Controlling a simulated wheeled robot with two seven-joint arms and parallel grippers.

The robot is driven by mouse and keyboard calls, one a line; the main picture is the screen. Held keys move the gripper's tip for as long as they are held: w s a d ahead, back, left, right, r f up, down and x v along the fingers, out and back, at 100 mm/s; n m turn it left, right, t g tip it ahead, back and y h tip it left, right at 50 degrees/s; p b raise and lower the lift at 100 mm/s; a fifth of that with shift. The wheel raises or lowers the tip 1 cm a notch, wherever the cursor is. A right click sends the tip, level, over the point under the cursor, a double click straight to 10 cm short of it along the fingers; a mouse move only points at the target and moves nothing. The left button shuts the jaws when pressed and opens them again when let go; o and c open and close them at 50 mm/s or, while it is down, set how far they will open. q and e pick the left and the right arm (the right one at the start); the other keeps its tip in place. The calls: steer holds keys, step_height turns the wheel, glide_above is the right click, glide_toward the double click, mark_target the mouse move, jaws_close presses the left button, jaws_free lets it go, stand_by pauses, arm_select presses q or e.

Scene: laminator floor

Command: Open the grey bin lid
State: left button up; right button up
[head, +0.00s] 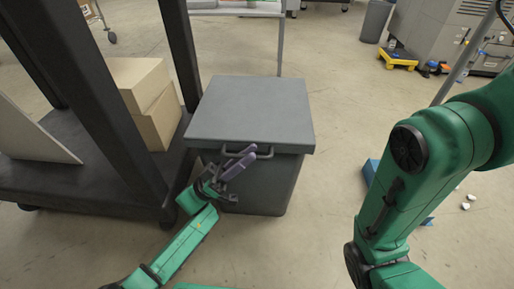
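The grey bin (262,187) stands on the floor in the middle of the head view. Its flat grey lid (252,108) lies level on top and looks closed. A bar handle (265,154) runs along the lid's front edge. My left gripper (246,160), with purple fingers, is in front of the bin at the left part of the handle. Its fingers overlap the handle in the picture; I cannot tell whether they touch it or how far apart they are. My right arm fills the right foreground, and its gripper is out of view.
A dark-framed rack (85,178) with cardboard boxes (150,95) stands close on the bin's left. A blue object (371,171) and small white pieces (466,205) lie on the floor at right. Floor behind and right of the bin is mostly clear.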

arm_select(q)
steer(key=x, duration=0.3)
steer(key=shift+d+r+b, duration=0.15)
steer(key=shift+b, duration=0.15)
jaws_close()
stand_by(1.1)
